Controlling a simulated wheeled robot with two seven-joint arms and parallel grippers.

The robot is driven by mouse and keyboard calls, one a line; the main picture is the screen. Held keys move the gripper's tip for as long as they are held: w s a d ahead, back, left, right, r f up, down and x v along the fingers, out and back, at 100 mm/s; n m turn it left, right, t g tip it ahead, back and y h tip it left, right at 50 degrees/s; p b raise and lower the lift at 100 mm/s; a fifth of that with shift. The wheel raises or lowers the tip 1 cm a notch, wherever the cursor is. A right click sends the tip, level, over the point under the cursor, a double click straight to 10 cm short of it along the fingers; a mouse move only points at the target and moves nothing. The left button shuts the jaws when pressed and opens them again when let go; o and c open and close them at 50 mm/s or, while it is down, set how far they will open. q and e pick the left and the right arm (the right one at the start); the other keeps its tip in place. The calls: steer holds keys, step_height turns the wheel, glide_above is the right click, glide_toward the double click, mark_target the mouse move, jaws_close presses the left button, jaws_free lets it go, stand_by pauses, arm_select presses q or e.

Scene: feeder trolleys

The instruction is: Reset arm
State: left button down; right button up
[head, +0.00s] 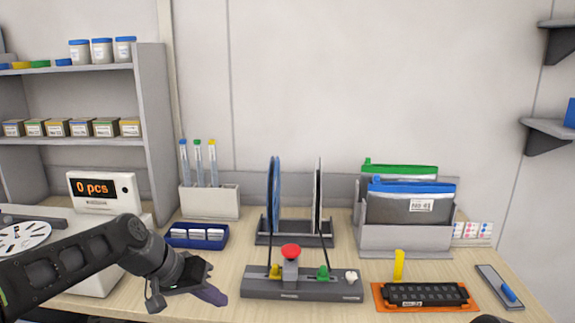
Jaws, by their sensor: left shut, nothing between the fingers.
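My left arm comes in from the left, and my left gripper (212,294) is low over the front left of the wooden bench. It is shut and holds nothing; its purplish fingertips point right and down. It is left of the grey fixture (303,285) with a red button (291,252), apart from it in the picture. My right gripper is not in view; a small dark shape at the bottom right edge is too cut off to identify.
A counter reading "0 pcs" (101,191) stands behind my left arm. A blue tray (196,236), a reel rack (295,239), a pouch holder (405,239) and an orange mat with a black strip (427,296) stand on the bench. Shelves (158,130) rise at left.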

arm_select(q)
steer(key=s+d+f+n+g, duration=0.1)
steer(key=s+d+f, duration=0.1)
steer(key=f, duration=0.7)
steer(key=s+d+f, duration=0.1)
steer(key=s+f, duration=0.2)
steer(key=f, duration=0.6)
steer(key=s+d+f+n+g, duration=0.1)
steer(key=s+d+f, duration=0.1)
steer(key=f, duration=0.8)
steer(key=s+d+f, duration=0.1)
steer(key=s+f, duration=0.6)
steer(key=s, duration=0.3)
steer(key=s+d+f+n+g+y, duration=0.1)
steer(key=s+f, duration=0.6)
steer(key=s, duration=0.4)
steer(key=shift+d+y, duration=0.25)
steer(key=shift+y, duration=0.05)
steer(key=shift+f, duration=0.1)
